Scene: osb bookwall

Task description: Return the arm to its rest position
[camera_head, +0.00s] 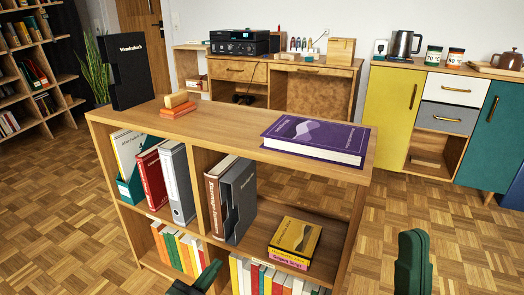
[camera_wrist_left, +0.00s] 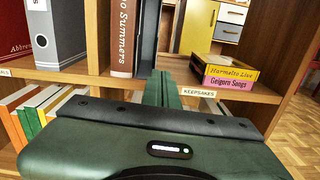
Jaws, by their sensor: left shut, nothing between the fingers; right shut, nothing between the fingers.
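My left gripper (camera_head: 207,276) shows at the bottom edge of the head view, in front of the shelf unit's lower row of books. My right gripper (camera_head: 412,262) is at the lower right of the head view, to the right of the shelf unit (camera_head: 225,125). It is shut and empty, over the parquet floor.
Floor right of the unit is clear.

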